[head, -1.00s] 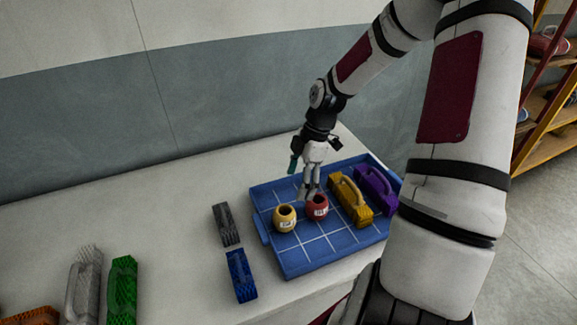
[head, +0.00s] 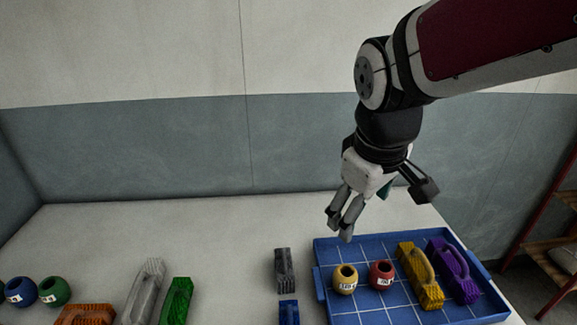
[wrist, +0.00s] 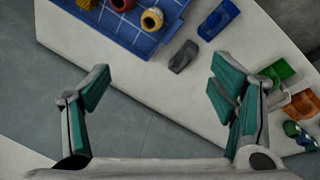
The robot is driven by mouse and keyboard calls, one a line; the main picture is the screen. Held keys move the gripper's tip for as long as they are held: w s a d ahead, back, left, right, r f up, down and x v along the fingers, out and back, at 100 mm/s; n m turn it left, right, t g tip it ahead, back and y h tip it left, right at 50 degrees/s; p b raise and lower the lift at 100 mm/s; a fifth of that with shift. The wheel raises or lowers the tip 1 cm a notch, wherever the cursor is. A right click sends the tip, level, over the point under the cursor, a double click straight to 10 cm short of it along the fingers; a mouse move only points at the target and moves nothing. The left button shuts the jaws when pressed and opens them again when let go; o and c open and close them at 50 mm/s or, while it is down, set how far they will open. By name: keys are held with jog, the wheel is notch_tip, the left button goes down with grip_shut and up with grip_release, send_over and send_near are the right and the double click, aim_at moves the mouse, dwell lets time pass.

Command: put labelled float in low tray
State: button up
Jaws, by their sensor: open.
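The low tray (head: 318,285) is blue with a pale grid and shows in the wrist view (wrist: 150,45). In it sit a labelled yellow float (head: 345,279) and a labelled red float (head: 382,274), side by side and apart. A blue labelled float (head: 20,292) and a green labelled float (head: 54,291) sit at the table's far left; both show small at the right of the wrist view. My gripper (head: 341,226) is open and empty, above the tray's back left part in the head view. Its fingers (wrist: 160,88) are wide apart in the wrist view.
A yellow handled block (head: 420,277) and a purple one (head: 455,270) fill the tray's right side. A dark grey block (head: 284,270) and a blue block (head: 288,311) lie left of the tray. Light grey, green and orange blocks lie further left. The back table is clear.

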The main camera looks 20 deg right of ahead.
jog(key=s+a+r+m+t+y, duration=0.1)
jog(key=s+a+r+m+t, duration=0.1)
jog(key=s+a+r+m, duration=0.2)
jog(key=s, duration=0.3)
jog(key=shift+s+a+r+t+y, duration=0.2)
jog(key=shift+t+y, duration=0.1)
dwell(1.0)
